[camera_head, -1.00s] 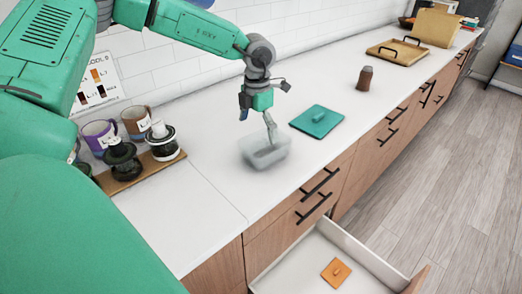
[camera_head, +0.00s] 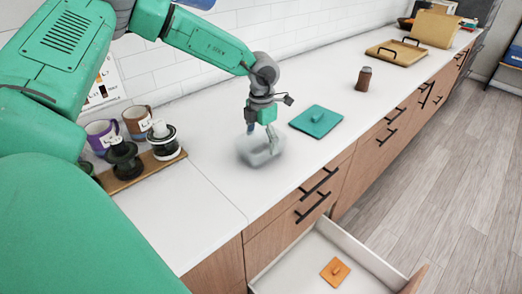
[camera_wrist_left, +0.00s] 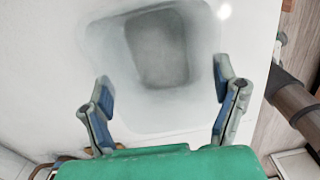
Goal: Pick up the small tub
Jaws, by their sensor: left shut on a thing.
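The small tub (camera_head: 262,157) is pale, translucent and open-topped, and looks blurred in the head view. It is at the near part of the white counter; I cannot tell whether its base touches the counter. My left gripper (camera_head: 262,140) points down over it and is shut on it. In the left wrist view the tub (camera_wrist_left: 160,55) shows from above, with the blue-padded fingers of the left gripper (camera_wrist_left: 163,80) on its two sides. My right gripper is not in view.
A teal square lid (camera_head: 316,121) lies right of the tub, with a brown jar (camera_head: 364,78) beyond. An open drawer (camera_head: 375,262) below holds an orange lid (camera_head: 335,271).

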